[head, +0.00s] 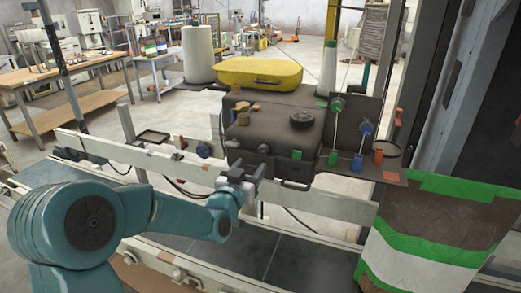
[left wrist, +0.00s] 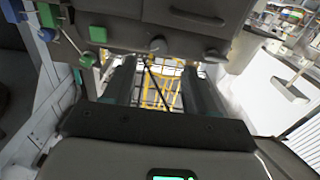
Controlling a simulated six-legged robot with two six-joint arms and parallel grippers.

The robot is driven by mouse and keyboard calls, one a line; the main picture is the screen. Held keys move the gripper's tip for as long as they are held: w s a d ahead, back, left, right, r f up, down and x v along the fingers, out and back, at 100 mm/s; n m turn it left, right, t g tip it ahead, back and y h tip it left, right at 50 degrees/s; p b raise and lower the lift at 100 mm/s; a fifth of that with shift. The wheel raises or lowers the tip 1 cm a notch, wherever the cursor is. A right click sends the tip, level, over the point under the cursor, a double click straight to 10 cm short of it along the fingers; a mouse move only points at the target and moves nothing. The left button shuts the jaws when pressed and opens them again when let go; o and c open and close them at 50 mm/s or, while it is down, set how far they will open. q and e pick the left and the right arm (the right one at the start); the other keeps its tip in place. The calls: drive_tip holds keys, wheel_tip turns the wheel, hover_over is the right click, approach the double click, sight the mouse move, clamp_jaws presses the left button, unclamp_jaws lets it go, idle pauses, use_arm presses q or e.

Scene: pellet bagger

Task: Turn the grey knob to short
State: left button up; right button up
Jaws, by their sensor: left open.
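The dark bagger unit (head: 270,135) stands behind the white rail. A round dark knob or cap (head: 302,118) sits on its top; I cannot tell whether this is the grey knob, and no short marking is legible. My left gripper (head: 258,170) is in front of the unit's lower front face, below and left of that round part. In the left wrist view my left gripper (left wrist: 160,85) is open with nothing between its fingers. A small round knob (left wrist: 158,45) shows on the unit just beyond the fingertips, apart from them. My right gripper is not in view.
A white rail (head: 130,155) runs across the front of the unit. Green (head: 338,104) and blue (head: 366,129) knobs stand at its right. A yellow case (head: 258,72) lies behind. A striped bag (head: 430,225) hangs at lower right.

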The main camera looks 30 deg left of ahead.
sight(262, 152)
use_arm(q)
drive_tip(key=p+x, duration=0.2)
drive_tip(key=x, duration=0.6)
drive_tip(key=shift+d, duration=0.2)
